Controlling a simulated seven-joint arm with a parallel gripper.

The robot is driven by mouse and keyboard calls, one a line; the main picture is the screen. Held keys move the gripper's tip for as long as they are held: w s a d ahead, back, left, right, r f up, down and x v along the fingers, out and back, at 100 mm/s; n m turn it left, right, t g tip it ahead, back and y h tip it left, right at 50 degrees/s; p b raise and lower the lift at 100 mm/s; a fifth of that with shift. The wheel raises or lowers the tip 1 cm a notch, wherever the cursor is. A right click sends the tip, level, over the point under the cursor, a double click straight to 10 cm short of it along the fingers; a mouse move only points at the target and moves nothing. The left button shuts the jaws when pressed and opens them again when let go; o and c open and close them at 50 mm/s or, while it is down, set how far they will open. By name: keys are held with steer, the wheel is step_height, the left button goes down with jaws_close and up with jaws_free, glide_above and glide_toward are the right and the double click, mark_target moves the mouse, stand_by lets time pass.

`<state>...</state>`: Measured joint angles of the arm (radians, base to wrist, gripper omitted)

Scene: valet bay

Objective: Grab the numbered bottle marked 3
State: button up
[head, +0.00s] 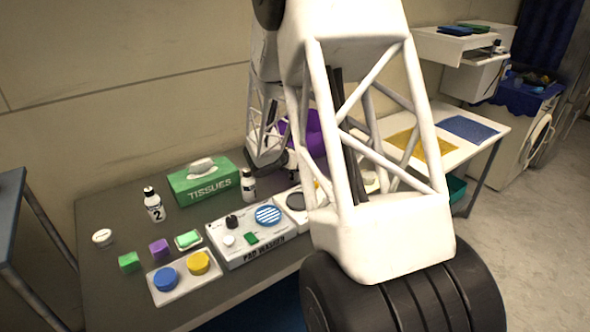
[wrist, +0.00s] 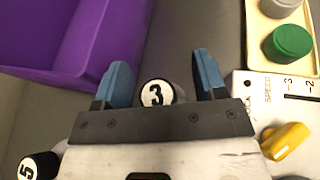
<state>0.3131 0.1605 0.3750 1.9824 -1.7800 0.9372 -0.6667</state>
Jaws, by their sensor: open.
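The bottle marked 3 (wrist: 156,92) shows from above in the wrist view as a black cap with a white number disc. Its lower body is hidden behind my gripper. My gripper (wrist: 163,76) is open, with one blue finger on each side of the cap and a gap on both sides. In the head view my arm hides the gripper and this bottle. A bottle marked 5 (wrist: 38,167) stands at the lower left of the wrist view. In the head view, a bottle marked 2 (head: 155,207) and another bottle (head: 248,186) stand by the tissue box.
A purple bin (wrist: 60,40) lies left of my gripper. A panel with a yellow knob (wrist: 285,140) and a tray with a green knob (wrist: 289,42) lie to the right. The green tissue box (head: 203,182) and pad washer (head: 255,240) stand on the grey table.

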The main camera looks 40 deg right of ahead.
steer(key=shift+c, duration=0.2)
steer(key=c, duration=1.1)
steer(key=shift+r, duration=0.15)
jaws_close()
step_height(320, 180, up, 10)
